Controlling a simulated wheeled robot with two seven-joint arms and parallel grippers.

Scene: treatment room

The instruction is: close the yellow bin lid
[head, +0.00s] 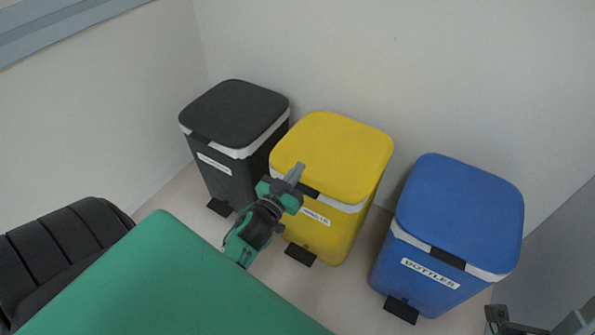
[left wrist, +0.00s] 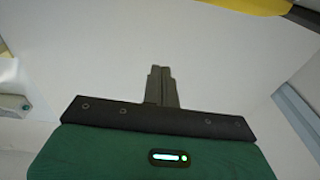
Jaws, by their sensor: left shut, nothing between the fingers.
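The yellow bin (head: 337,235) stands between a black bin and a blue bin. Its yellow lid (head: 335,155) lies flat over the white liner rim, down like the lids beside it. My left gripper (head: 296,172) is shut and empty, at the lid's front left edge in the head view. It hides part of that edge and of the bin's label; I cannot tell whether it touches the lid. In the left wrist view the shut fingers (left wrist: 161,72) point at a plain pale surface, and a yellow edge (left wrist: 250,5) shows at the top right.
The black bin (head: 222,165) is on the left and the blue bin (head: 440,250) on the right, both with lids down. A green surface (head: 170,285) fills the lower left, beside a black padded seat (head: 60,250). Dark parts at the lower right corner are unclear.

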